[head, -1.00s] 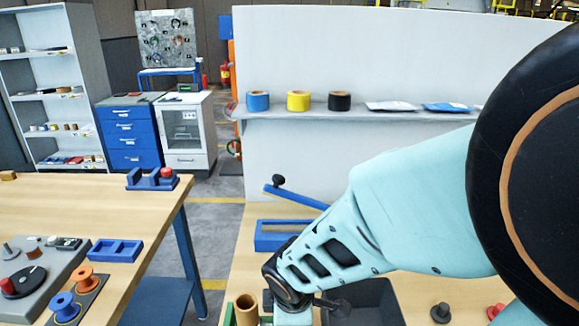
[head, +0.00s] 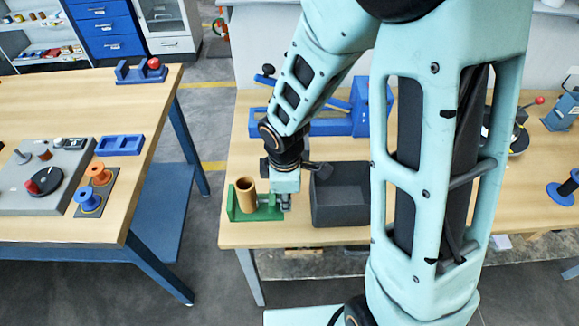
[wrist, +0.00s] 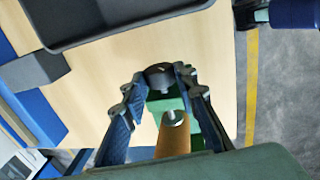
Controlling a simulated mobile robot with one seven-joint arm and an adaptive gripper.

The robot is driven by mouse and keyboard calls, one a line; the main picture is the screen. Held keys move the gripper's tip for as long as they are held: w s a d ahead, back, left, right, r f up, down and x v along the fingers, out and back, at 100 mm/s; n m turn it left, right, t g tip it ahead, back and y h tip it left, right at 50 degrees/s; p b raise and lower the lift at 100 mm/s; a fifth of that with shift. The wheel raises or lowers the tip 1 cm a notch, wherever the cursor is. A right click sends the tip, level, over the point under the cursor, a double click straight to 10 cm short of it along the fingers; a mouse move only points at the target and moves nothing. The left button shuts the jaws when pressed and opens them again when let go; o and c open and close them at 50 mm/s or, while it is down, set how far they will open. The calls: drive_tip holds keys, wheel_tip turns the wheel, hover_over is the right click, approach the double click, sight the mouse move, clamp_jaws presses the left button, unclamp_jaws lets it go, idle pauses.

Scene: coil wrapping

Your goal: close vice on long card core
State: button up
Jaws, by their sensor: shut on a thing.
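The long card core (head: 246,193), a brown tube, stands upright in the green vice (head: 233,211) near the table's front left. The wrist view shows the core (wrist: 172,138) below the dark round knob (wrist: 160,76) and the green vice body (wrist: 165,104). My gripper (head: 285,203) is at the vice's right end, beside the core. In the wrist view, my gripper (wrist: 160,80) has its fingers on both sides of the knob and is shut on it. Whether the vice jaw touches the core is hard to tell.
A dark grey bin (head: 340,217) stands close to the right of my gripper. A blue lever device (head: 335,127) lies behind. The left table (head: 55,112) is separated by a floor gap. My own arm hides part of the right table.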

drive_tip(key=shift+w+d+r+g+p, duration=0.1)
drive_tip(key=shift+w+r+g+p, duration=0.55)
drive_tip(key=shift+p, duration=1.55)
drive_tip(key=shift+s+f+g+p, duration=0.15)
drive_tip(key=shift+f+g+p, duration=0.2)
drive_tip(key=shift+f+p, duration=0.1)
drive_tip(key=shift+f, duration=0.1)
drive_tip(key=shift+g+p, duration=0.35)
drive_tip(key=shift+g, duration=0.25)
drive_tip(key=shift+w+f+g, duration=0.15)
drive_tip(key=shift+w+g, duration=0.1)
drive_tip(key=shift+g, duration=0.15)
drive_tip(key=shift+w+g, duration=0.15)
drive_tip(key=shift+g, duration=0.75)
